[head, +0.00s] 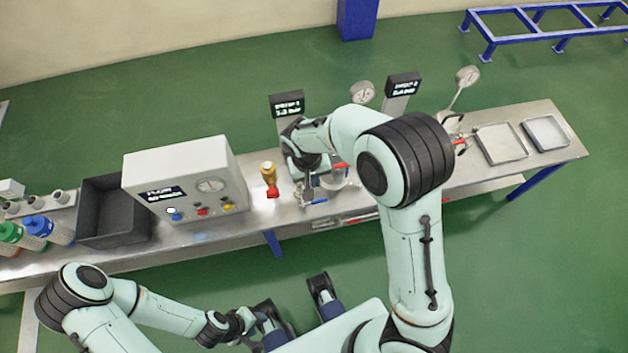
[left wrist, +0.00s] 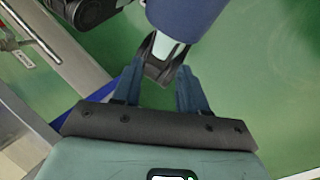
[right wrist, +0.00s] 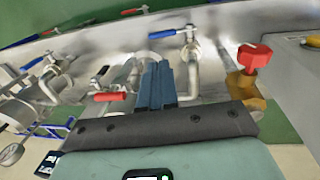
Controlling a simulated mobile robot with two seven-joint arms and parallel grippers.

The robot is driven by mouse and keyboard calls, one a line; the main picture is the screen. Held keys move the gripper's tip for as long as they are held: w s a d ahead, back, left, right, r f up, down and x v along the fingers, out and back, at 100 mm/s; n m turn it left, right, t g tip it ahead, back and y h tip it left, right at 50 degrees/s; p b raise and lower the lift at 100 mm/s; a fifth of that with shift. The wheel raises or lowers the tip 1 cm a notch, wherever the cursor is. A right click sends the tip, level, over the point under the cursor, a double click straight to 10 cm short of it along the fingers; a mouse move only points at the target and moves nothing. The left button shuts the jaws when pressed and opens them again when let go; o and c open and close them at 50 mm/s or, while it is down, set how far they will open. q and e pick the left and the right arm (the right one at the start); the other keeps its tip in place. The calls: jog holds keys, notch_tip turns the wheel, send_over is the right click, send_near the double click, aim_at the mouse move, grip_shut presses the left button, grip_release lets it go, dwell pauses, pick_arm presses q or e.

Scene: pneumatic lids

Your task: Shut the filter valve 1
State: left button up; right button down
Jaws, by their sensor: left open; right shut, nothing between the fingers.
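Several lever valves stand around the piping by the left display post (head: 287,104); I cannot tell from markings which is filter valve 1. In the right wrist view a blue lever (right wrist: 162,34) lies beyond my fingers and a red lever (right wrist: 110,97) lies left of them. In the head view a blue lever (head: 316,201) shows at the bench's front. My right gripper (right wrist: 155,84) is shut and empty, over the piping. In the head view my arm largely hides it. My left gripper (left wrist: 157,92) is open and empty, low in front of the bench.
A brass regulator with a red knob (right wrist: 254,57) stands just right of my right gripper. A grey control box (head: 190,180) and black bin (head: 112,212) stand further left. Trays (head: 500,141) lie at the bench's right end. Another red lever (right wrist: 132,11) and blue lever (right wrist: 31,64) are near.

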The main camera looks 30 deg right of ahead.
aim_at(319, 200)
jog(key=f, duration=0.3)
jog(key=d+f+b, duration=0.1)
jog(key=f, duration=0.3)
jog(key=f+b, duration=0.1)
jog(key=f, duration=0.3)
jog(key=shift+s+d, duration=0.2)
